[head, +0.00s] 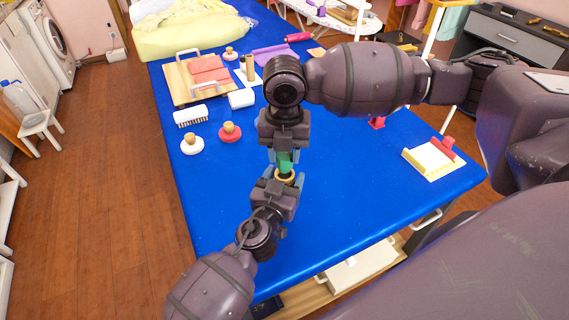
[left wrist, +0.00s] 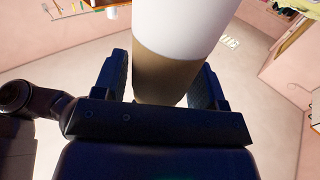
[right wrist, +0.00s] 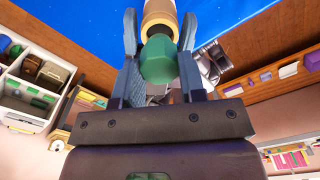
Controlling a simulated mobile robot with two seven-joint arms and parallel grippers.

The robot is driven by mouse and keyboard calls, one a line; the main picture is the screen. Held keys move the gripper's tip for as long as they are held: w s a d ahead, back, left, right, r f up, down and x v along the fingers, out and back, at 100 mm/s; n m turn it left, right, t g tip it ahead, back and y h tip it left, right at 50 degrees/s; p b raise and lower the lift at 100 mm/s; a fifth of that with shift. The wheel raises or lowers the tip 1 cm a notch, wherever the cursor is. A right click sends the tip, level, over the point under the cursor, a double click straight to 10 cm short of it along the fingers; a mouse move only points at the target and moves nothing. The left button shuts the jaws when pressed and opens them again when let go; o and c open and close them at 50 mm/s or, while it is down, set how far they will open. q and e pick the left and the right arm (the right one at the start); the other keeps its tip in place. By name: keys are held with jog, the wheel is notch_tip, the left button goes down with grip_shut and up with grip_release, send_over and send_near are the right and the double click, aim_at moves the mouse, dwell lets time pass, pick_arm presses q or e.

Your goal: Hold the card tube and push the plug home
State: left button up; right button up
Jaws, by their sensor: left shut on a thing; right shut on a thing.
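The card tube (head: 286,177) shows as a tan ring between the fingers of my left gripper (head: 283,181). In the left wrist view the tube (left wrist: 175,75) is brown at the near end and white beyond, with a finger on each side. My right gripper (head: 284,155) is shut on the green plug (head: 285,163), just beyond the tube. In the right wrist view the plug (right wrist: 159,62) lies in line with the tan tube (right wrist: 160,12), at its open end. I cannot tell how far the plug is in the tube.
The blue table (head: 345,215) has free room around the grippers. A red stamp (head: 230,132), a white stamp (head: 192,144), a brush (head: 190,115) and a wooden board with red blocks (head: 183,82) lie at the left and back. A cream pad with a red block (head: 432,158) is at the right.

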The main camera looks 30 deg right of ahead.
jog(key=shift+f, duration=0.2)
dwell(0.5)
jog(key=shift+f, duration=1.1)
jog(key=o, duration=1)
jog(key=shift+r, duration=0.1)
notch_tip(320, 180, up, 12)
jog(key=shift+f, duration=0.1)
